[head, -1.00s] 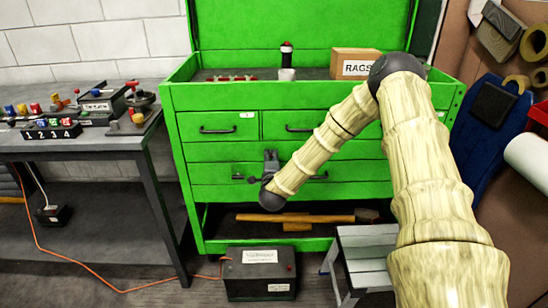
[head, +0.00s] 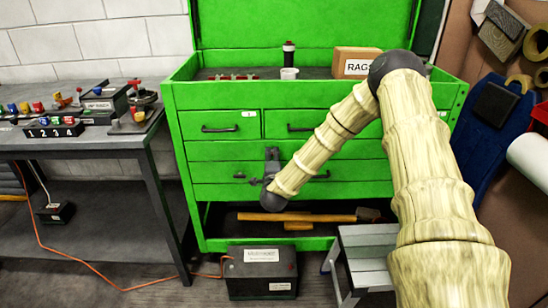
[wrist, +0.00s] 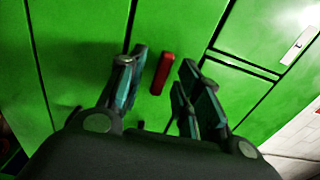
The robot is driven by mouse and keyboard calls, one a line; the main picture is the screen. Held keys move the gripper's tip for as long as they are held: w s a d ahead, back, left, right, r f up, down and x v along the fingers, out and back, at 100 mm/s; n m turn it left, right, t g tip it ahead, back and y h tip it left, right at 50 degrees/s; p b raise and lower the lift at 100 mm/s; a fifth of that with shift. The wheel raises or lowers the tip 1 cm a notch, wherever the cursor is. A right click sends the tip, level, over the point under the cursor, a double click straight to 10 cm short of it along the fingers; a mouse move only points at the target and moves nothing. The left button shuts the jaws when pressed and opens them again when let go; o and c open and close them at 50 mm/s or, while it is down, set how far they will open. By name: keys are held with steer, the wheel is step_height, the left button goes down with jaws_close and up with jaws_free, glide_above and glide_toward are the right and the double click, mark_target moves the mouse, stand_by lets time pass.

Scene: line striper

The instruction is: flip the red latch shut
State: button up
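The red latch (wrist: 162,73) is a small red bar on the green front of the tool chest (head: 225,152). In the wrist view it stands between the spread fingers of my gripper (wrist: 163,60), tilted slightly to the right, with visible space on both sides. My gripper is open and empty. In the head view my gripper (head: 272,153) points up in front of the middle drawers, and the latch cannot be made out there. How far the fingertips are from the chest front is unclear.
The chest has drawers with dark handles (head: 219,128). A hammer (head: 290,217) lies on its lower shelf. A black battery box (head: 262,273) and a grey step stool (head: 366,243) stand below. A cluttered workbench (head: 70,142) is at left.

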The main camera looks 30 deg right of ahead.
steer(key=v, duration=1.1)
steer(key=shift+s, duration=0.25)
steer(key=s+a+f+n+g+y+p, duration=0.6)
steer(key=s+a+f+n+y, duration=0.3)
steer(key=s+a+f+n, duration=0.65)
steer(key=s+a+f+n+g+p, duration=0.2)
steer(key=s+a+n+g, duration=0.1)
steer(key=s, duration=1)
steer(key=s+a+f+n+g+p, duration=0.2)
steer(key=s+n+g, duration=0.3)
steer(key=s, duration=0.9)
steer(key=shift+a+f+g+y+p, duration=0.15)
steer(key=shift+a+g+y+p, duration=0.2)
steer(key=shift+g+p, duration=0.25)
